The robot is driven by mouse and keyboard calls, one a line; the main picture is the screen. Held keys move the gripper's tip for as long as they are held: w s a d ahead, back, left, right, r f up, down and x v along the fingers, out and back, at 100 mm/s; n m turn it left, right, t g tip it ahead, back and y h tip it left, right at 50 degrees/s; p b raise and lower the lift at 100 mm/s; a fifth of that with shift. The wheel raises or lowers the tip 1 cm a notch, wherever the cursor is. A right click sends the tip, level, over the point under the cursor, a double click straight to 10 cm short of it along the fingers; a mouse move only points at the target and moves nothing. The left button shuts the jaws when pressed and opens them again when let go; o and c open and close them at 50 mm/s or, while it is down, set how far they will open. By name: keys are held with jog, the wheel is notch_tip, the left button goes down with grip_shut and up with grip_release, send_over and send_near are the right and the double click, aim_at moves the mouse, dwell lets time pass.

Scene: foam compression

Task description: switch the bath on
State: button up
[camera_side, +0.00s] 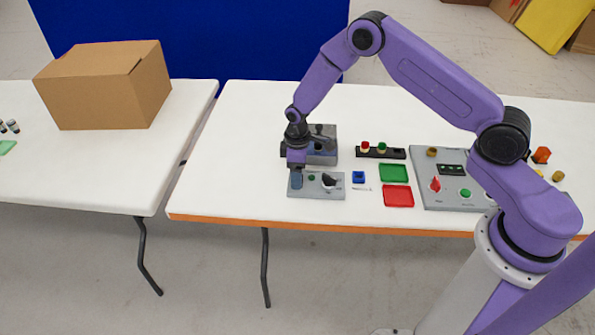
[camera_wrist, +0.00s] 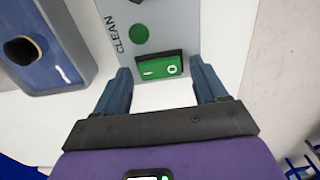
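A grey panel (camera_side: 305,193) lies near the table's front edge in the side view. It also shows in the wrist view (camera_wrist: 170,30), with the word CLEAN. On it is a green rocker switch (camera_wrist: 160,67) in a black housing, marked with a line at the left and a circle at the right. My gripper (camera_wrist: 160,72) is open and empty, its two fingers either side of the switch in the picture. I cannot tell whether they touch the panel. In the side view my gripper (camera_side: 297,178) is over the panel's left end and hides the switch. A blue-grey box with a dark round opening (camera_wrist: 22,50) stands beside the panel.
A green round button (camera_wrist: 139,33) sits on the panel, and a dark knob (camera_side: 329,181) at its right end. To the right are a blue block (camera_side: 358,177), a green tray (camera_side: 394,173), a red tray (camera_side: 397,196) and a larger grey panel (camera_side: 440,200).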

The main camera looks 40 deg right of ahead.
jog(key=c, duration=0.8)
jog(key=shift+w+d+g+y, duration=0.2)
jog(key=shift+g+y, duration=0.5)
jog(key=o, duration=1)
jog(key=shift+o, duration=0.2)
notch_tip(320, 180, up, 17)
jog(key=w+d, duration=0.2)
jog(key=shift+r, duration=0.1)
